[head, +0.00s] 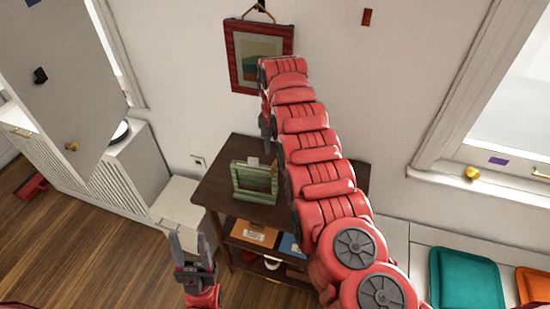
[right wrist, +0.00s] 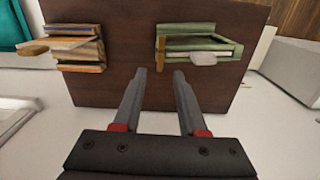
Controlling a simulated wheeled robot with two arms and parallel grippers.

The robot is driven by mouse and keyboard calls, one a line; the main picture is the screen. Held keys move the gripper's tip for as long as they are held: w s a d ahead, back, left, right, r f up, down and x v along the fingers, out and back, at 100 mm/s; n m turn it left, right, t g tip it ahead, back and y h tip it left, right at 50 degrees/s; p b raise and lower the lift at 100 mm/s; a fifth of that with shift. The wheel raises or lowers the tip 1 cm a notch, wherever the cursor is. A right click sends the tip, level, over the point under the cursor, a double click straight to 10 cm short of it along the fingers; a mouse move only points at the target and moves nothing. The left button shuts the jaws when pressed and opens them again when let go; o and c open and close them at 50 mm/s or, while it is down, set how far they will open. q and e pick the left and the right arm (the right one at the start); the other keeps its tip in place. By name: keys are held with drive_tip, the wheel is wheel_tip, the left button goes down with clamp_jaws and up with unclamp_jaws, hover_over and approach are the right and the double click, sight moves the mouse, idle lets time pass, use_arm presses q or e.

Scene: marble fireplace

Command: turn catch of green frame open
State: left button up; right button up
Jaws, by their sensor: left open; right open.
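The green frame (head: 236,182) stands on top of the dark wooden shelf unit (head: 219,180). It also shows at the upper right in the right wrist view (right wrist: 190,43). A tan catch-like bar (right wrist: 161,57) is at its left edge there, and a pale grey tab (right wrist: 203,59) is at its near side. My right gripper (right wrist: 168,73) is open and empty above the top, pointing down, apart from the frame. In the head view its fingers (head: 266,128) show partly beside my right arm. My left gripper (head: 190,236) is open and empty, low and left of the shelf unit.
A wooden stacked object with a tan bar (right wrist: 80,48) stands on the same top; my right arm hides it in the head view. A red-framed picture (head: 232,62) hangs on the wall behind. Teal (head: 466,279) and orange cushions lie at the right.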

sight(275, 161)
drive_tip(key=shift+f+p, duration=0.35)
drive_tip(key=shift+f, duration=1.55)
clamp_jaws()
